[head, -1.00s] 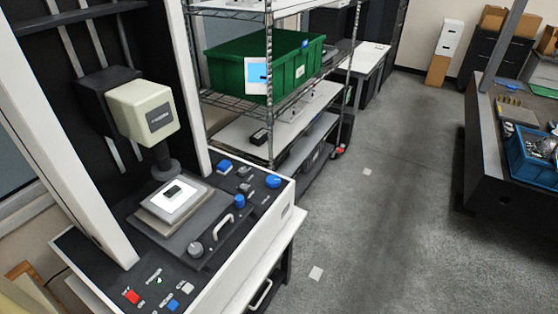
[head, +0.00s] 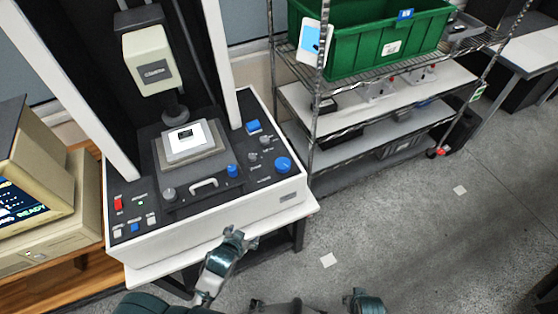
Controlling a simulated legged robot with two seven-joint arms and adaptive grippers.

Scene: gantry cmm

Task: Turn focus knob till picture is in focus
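The measuring machine (head: 225,215) stands left of centre, with a cream camera head (head: 150,62) above a stage (head: 190,150) that bears a small dark part on a white plate. Its front panel holds a large blue knob (head: 283,165), a smaller blue knob (head: 232,171) and a grey knob (head: 168,194); I cannot read which is for focus. A monitor (head: 32,180) at the left edge is partly cut off and shows "READY". My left gripper (head: 236,238) is just in front of the machine's front edge, apart from the knobs; its finger opening is unclear. Only part of my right arm shows at the bottom.
A wire shelf with a green bin (head: 370,38) stands right of the machine. A white handle (head: 203,184) lies between the panel knobs. A red button (head: 118,204) and several small buttons are at the panel's left. Grey floor (head: 410,230) is open to the right.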

